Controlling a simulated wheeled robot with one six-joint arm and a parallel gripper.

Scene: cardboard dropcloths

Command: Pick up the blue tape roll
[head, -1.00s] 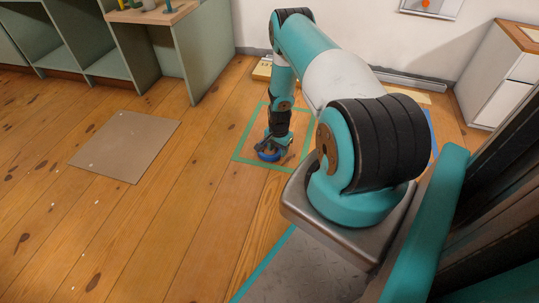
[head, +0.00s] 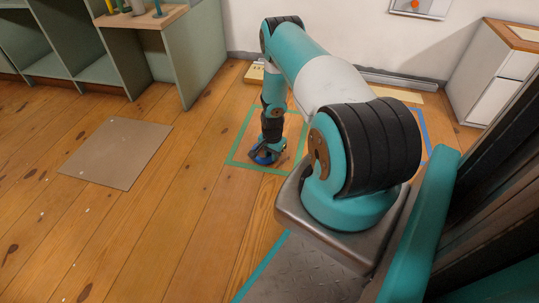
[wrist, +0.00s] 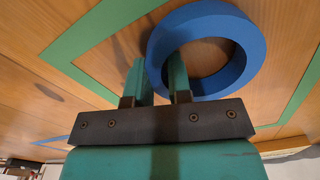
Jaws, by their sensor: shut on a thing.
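The blue tape roll (wrist: 254,45) is a thick ring seen in the wrist view. My gripper (wrist: 157,60) is shut on the ring's left wall, one teal finger outside the ring and the other through its hole. In the head view the roll (head: 264,159) shows at the end of my arm, partly covered by my gripper (head: 270,148). It is over the area framed by green tape (head: 236,140) on the wooden floor. I cannot tell whether the roll touches the floor or hangs just above it.
A flat brown cardboard sheet (head: 115,153) lies on the floor at left. Green shelving (head: 188,60) stands at back left, and a white cabinet (head: 483,85) at back right. A blue tape outline (head: 425,135) is partly hidden behind my arm. Bare floor lies between sheet and green outline.

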